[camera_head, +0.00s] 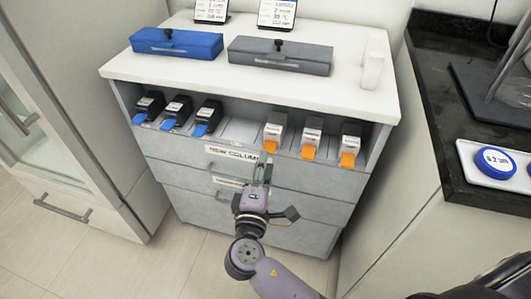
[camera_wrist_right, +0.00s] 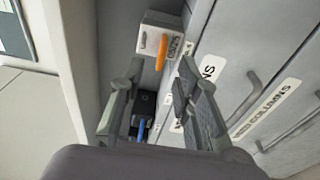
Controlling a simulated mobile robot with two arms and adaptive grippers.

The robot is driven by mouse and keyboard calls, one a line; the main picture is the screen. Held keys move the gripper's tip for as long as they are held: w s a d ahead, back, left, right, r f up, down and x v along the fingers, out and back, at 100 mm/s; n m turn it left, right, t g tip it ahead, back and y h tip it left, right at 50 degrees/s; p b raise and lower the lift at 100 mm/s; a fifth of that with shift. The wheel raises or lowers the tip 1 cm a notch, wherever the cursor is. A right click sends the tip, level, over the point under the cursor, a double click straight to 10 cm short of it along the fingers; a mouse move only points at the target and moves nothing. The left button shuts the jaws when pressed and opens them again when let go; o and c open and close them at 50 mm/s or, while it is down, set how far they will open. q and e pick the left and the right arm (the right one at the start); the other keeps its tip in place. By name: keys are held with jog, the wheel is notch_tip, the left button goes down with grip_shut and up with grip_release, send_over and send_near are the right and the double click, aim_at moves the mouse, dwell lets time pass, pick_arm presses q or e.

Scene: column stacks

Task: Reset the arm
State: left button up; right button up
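My right gripper (camera_head: 258,172) is in front of the cabinet's drawer fronts, just below the open shelf and near its middle. In the right wrist view the gripper (camera_wrist_right: 158,88) has its two fingers spread apart with nothing held between them. Behind the fingers a white box with an orange tab (camera_wrist_right: 160,38) and a black box with a blue tab (camera_wrist_right: 144,112) show in the shelf. My left gripper is in neither view.
The shelf holds three black boxes with blue tabs (camera_head: 177,111) and three white boxes with orange tabs (camera_head: 312,136). A blue case (camera_head: 176,43) and a grey case (camera_head: 280,55) lie on the white top (camera_head: 345,95). A dark counter (camera_head: 440,130) stands right. Floor is clear at lower left.

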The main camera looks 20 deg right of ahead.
jog(key=v, duration=0.7)
jog(key=s+d+f+m+g+y, duration=0.15)
jog(key=d+f+g, duration=0.25)
jog(key=f, duration=0.6)
jog(key=s+d+f+m+g+y, duration=0.1)
jog(key=s+d+f+m+g, duration=0.25)
jog(key=f, duration=0.55)
jog(key=s+d+f+m+g+y+p, duration=0.2)
jog(key=s+f+m+g+y+p, duration=0.4)
jog(key=s+f, duration=0.85)
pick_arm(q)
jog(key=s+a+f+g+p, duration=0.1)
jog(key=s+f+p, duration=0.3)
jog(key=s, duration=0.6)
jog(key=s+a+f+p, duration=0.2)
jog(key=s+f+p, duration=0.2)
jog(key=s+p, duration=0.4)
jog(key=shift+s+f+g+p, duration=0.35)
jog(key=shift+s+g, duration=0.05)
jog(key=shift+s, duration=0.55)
pick_arm(e)
jog(key=s+d+f+g, duration=0.1)
jog(key=s+f, duration=0.1)
jog(key=s, duration=0.6)
jog(key=s+d+f, duration=0.1)
jog(key=s+f, duration=0.2)
jog(key=s, duration=0.4)
jog(key=shift+s+d+n+g, duration=0.35)
jog(key=shift+s+n, duration=0.05)
